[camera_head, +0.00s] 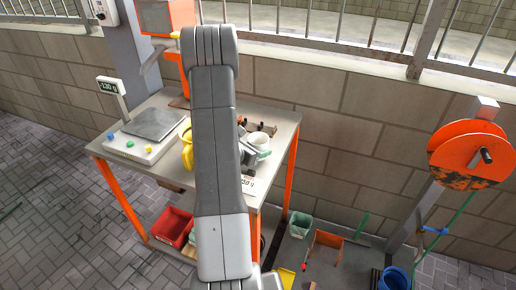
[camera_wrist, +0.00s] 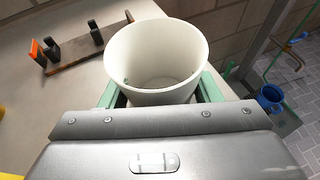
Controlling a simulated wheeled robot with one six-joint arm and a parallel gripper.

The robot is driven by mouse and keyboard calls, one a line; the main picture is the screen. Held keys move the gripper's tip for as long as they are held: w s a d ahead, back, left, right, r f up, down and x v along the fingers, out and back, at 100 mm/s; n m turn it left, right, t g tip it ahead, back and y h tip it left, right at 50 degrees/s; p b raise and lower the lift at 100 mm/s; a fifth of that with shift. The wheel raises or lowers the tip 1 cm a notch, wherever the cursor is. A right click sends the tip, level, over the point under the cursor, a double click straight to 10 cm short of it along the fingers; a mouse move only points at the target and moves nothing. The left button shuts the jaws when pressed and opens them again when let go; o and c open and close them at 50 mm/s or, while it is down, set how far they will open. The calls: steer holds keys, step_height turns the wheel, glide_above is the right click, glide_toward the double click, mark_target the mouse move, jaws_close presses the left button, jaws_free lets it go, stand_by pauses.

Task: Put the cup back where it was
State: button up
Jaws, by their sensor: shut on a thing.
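A white cup (camera_wrist: 155,60) sits upright between the green-padded fingers of my gripper (camera_wrist: 160,92). The gripper is shut on it, with a pad against each side. The head view shows the cup (camera_head: 261,140) over the right part of the grey table (camera_head: 286,128), with my gripper (camera_head: 254,150) beside it, mostly behind my arm. I cannot tell whether the cup's base touches the table. A scale (camera_head: 154,124) with an empty plate stands on the table's left; its display (camera_head: 108,86) appears to read -130 g.
A yellow object (camera_head: 186,150) stands behind my arm. A wooden rack with dark pegs (camera_wrist: 88,48) lies left of the cup in the wrist view. A printed card (camera_head: 248,184) lies near the front edge. Bins and an orange reel (camera_head: 468,155) are off the table.

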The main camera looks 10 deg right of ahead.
steer(key=shift+f+b, duration=0.25)
steer(key=shift+b, duration=0.1)
steer(key=o, duration=1)
steer(key=shift+r, duration=0.1)
steer(key=shift+r+p, duration=0.2)
steer(key=shift+p, duration=0.15)
steer(key=b+v, duration=0.2)
steer(key=v, duration=1)
steer(key=shift+f, duration=0.1)
steer(key=shift+o, duration=0.2)
